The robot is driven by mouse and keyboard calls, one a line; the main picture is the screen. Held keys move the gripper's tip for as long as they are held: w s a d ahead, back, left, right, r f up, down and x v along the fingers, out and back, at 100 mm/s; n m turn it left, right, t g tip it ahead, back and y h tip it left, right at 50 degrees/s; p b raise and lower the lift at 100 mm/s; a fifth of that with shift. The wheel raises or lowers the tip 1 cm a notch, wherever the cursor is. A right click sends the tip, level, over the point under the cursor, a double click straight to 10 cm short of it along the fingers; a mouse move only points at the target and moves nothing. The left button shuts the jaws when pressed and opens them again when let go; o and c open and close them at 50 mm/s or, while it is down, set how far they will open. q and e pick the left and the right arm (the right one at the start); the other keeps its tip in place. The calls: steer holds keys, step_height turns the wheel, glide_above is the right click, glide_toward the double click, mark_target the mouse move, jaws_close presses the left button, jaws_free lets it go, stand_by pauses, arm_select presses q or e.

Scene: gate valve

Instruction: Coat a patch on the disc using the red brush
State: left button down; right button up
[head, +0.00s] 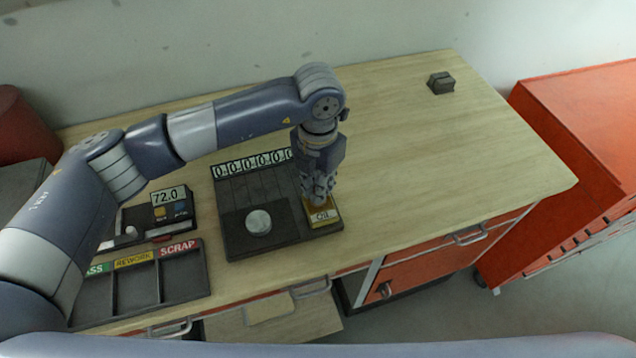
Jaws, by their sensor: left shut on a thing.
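The disc (258,222) is round and pale silver and lies on the dark fixture board (233,245). My left gripper (320,197) points down over the yellow pot labelled OIL (323,216) at the board's right end. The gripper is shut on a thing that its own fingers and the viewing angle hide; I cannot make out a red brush. Whether the held thing reaches into the pot cannot be told. The disc lies to the left of the gripper, apart from it. My right gripper is not in view.
A row of number plates (250,163) stands behind the board. A display reading 72.0 (166,196) and a sorting tray (180,280) with REWORK and SCRAP labels are at the left. A small dark block (441,83) sits at the far right.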

arm_select(q)
steer(key=shift+s+f, duration=0.1)
steer(key=shift+r+p, duration=0.4)
steer(key=shift+r, duration=0.45)
steer(key=shift+r+p, duration=0.9)
steer(key=shift+r, duration=1.85)
